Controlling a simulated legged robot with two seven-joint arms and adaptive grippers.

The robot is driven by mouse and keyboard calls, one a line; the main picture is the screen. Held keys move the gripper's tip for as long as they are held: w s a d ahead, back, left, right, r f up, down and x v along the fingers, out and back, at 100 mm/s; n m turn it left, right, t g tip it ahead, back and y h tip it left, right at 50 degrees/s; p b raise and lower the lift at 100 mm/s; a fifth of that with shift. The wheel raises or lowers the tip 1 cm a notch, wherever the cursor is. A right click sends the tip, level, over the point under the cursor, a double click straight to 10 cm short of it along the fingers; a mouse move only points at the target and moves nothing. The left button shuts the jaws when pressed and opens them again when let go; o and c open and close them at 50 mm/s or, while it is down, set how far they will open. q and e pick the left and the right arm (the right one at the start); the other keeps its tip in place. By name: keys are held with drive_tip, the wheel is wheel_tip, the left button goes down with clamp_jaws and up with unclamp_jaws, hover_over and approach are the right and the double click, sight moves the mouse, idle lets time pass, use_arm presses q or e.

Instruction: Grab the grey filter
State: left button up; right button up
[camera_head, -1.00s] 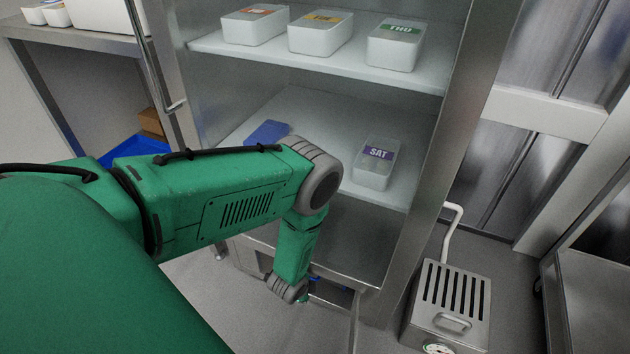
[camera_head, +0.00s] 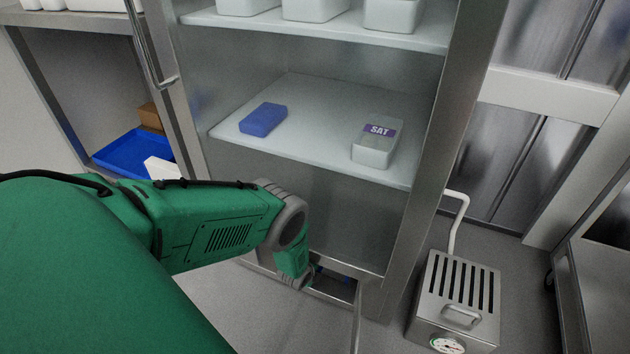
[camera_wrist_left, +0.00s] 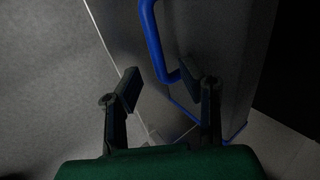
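A dark grey flat-sided body (camera_wrist_left: 215,45) with a blue loop handle (camera_wrist_left: 153,45) shows in the left wrist view; I cannot tell for sure that it is the grey filter. My left gripper (camera_wrist_left: 160,82) is open and empty, its fingers spread on this side of the handle. The handle's lower end shows close to the right fingertip; I cannot tell whether they touch. In the head view my left arm reaches down to the bottom of the steel cabinet (camera_head: 425,150), where my gripper is hidden. My right gripper is not in view.
The cabinet's shelf (camera_head: 310,125) holds a blue block (camera_head: 263,119) and a white tub labelled SAT (camera_head: 375,146). White tubs stand on the shelf above. A slotted steel box (camera_head: 455,300) with a gauge stands on the floor at right. A blue tray (camera_head: 130,155) lies at left.

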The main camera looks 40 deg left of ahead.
use_arm(q)
drive_tip(key=shift+w+a+f, duration=0.1)
drive_tip(key=shift+a+f, duration=0.1)
drive_tip(key=shift+a, duration=0.05)
drive_tip(key=shift+c, duration=1.1)
drive_tip(key=shift+a+f, duration=0.1)
clamp_jaws()
